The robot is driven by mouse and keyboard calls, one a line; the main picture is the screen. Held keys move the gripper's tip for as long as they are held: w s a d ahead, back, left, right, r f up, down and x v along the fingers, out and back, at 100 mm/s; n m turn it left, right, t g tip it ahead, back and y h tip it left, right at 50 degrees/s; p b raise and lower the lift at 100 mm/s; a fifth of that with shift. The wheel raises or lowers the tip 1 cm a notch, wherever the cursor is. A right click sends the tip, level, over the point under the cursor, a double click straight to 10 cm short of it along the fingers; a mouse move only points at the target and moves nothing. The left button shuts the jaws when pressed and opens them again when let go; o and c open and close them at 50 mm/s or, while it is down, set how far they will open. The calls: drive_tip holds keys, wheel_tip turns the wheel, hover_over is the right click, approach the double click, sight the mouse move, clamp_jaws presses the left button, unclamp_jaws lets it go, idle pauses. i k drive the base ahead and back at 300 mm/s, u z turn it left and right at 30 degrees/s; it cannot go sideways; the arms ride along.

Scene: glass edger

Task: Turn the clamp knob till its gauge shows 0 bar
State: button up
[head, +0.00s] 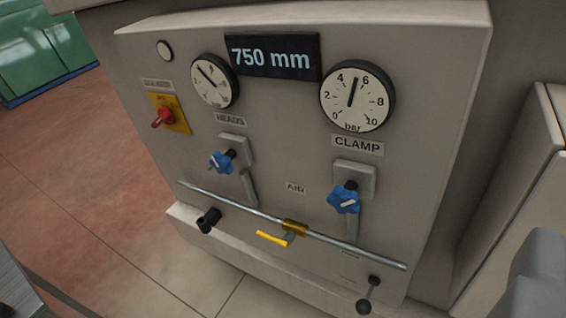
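The clamp knob (343,199) is a blue star-shaped handwheel with a white mark on its face. It sits on a grey valve block (356,177) under the CLAMP label (357,145). The clamp gauge (357,97) is a round white dial with a black rim, above that label. Its dark needle points almost straight up, between 4 and 6, at about 5 bar. No gripper fingers can be made out in the head view, and nothing touches the knob.
A similar blue HEADS knob (221,161) and gauge (215,81) are to the left. A red switch (162,117) and a 750 mm display (273,57) share the panel. A metal rail (330,239) with a yellow-handled valve (272,238) crosses below the knobs. A grey shape (540,280) fills the lower right corner.

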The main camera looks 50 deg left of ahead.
sight(344, 199)
drive_tip(key=z, duration=0.1)
drive_tip(key=k, duration=1.1)
drive_tip(key=u, duration=0.45)
drive_tip(key=i, duration=1.05)
drive_tip(key=u, duration=0.05)
